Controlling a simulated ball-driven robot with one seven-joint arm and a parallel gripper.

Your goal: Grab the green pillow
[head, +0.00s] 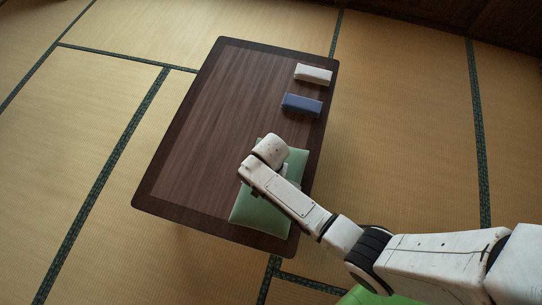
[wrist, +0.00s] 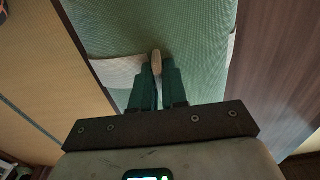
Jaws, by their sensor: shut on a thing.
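The green pillow (head: 258,212) lies flat near the front end of the dark wooden table (head: 190,160). My arm reaches over the pillow from the right and hides part of it. In the wrist view the pillow (wrist: 200,30) fills the upper middle. My gripper (wrist: 157,65) is over the pillow, its two dark fingers close together with the fingertips at the green cloth. In the head view the fingers are hidden behind my arm's end.
A blue block-shaped item (head: 302,105) and a white one (head: 313,74) lie along the table's right edge, farther back. The left half of the tabletop is bare. Tatami floor (head: 400,130) surrounds the table.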

